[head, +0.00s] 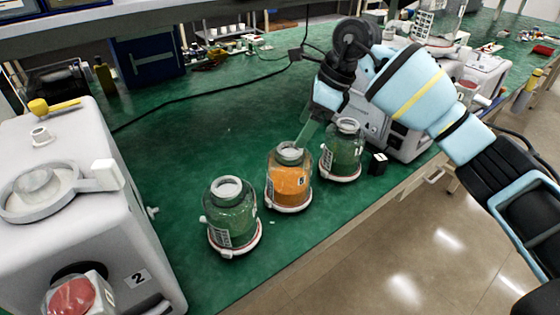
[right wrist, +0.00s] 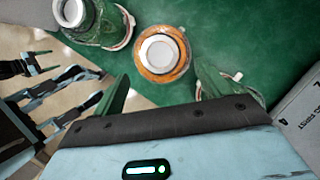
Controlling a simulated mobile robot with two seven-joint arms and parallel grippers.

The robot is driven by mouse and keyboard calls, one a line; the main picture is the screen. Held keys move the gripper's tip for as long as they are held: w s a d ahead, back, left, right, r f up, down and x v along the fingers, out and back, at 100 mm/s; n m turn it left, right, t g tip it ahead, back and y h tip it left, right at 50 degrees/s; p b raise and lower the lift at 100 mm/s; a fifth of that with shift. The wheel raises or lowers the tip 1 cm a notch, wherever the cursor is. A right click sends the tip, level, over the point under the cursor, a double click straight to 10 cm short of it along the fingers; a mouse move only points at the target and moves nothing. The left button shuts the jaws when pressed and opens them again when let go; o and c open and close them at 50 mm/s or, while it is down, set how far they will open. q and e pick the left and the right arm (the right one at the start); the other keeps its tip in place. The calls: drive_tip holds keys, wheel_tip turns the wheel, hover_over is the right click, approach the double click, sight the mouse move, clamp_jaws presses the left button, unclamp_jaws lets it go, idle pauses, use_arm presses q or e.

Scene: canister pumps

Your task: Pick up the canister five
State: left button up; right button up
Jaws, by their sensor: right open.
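An orange-filled canister (head: 289,186) with a white cap and a small number label, too small to read for certain, stands upright on the green table, in the middle of a row of three. My right gripper (head: 310,132) is above and just behind it, pointing down. In the right wrist view the orange canister (right wrist: 162,52) lies ahead, between the two spread green fingers (right wrist: 161,74). The gripper is open and empty. One finger is mostly hidden in the head view.
Green-tinted canisters stand in front left (head: 230,228) and behind right (head: 343,158) of the orange one, close by. A white pump machine marked 2 (head: 120,225) stands at left, another (head: 408,140) at right. A black cable (head: 200,92) crosses the otherwise clear table middle.

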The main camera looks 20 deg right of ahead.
sight(290, 148)
drive_tip(key=shift+p+x, duration=0.3)
drive_tip(key=shift+x, duration=2.95)
drive_tip(key=shift+a+r, duration=0.1)
drive_tip(key=c, duration=1.5)
